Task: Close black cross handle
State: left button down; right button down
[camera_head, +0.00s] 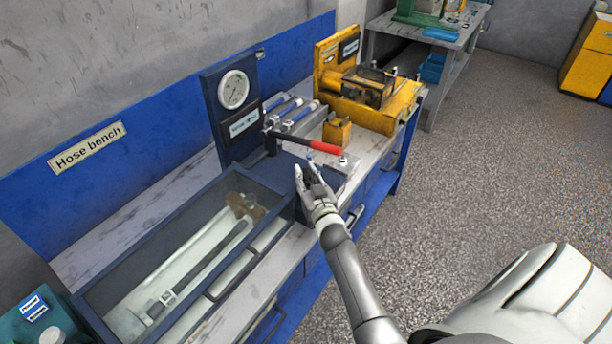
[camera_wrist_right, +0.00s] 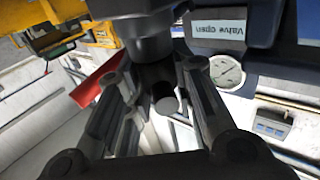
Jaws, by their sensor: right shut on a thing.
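My right gripper (camera_head: 311,181) reaches in over the front of the bench, beside the dark blue box. In the right wrist view my right gripper (camera_wrist_right: 157,82) has its fingers around a dark part with a round end, the black cross handle (camera_wrist_right: 164,104). Its fingers are shut on it. Most of the handle is hidden by the fingers, and its cross shape cannot be made out. In the head view I cannot pick the handle out clearly. A "Valve open" label (camera_wrist_right: 218,31) shows in the wrist view. My left gripper is not in view.
A red-ended lever (camera_head: 322,147) sticks out just behind my right gripper. A pressure gauge (camera_head: 233,89) stands on the blue panel. A glass-topped case (camera_head: 165,255) lies to the left, a yellow machine (camera_head: 375,100) behind. Open floor (camera_head: 500,150) lies to the right.

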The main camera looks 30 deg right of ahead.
jog(key=shift+r, duration=0.15)
jog(key=c, duration=1.2)
grip_release()
jog(key=v, duration=1.2)
jog(key=shift+o, duration=0.2)
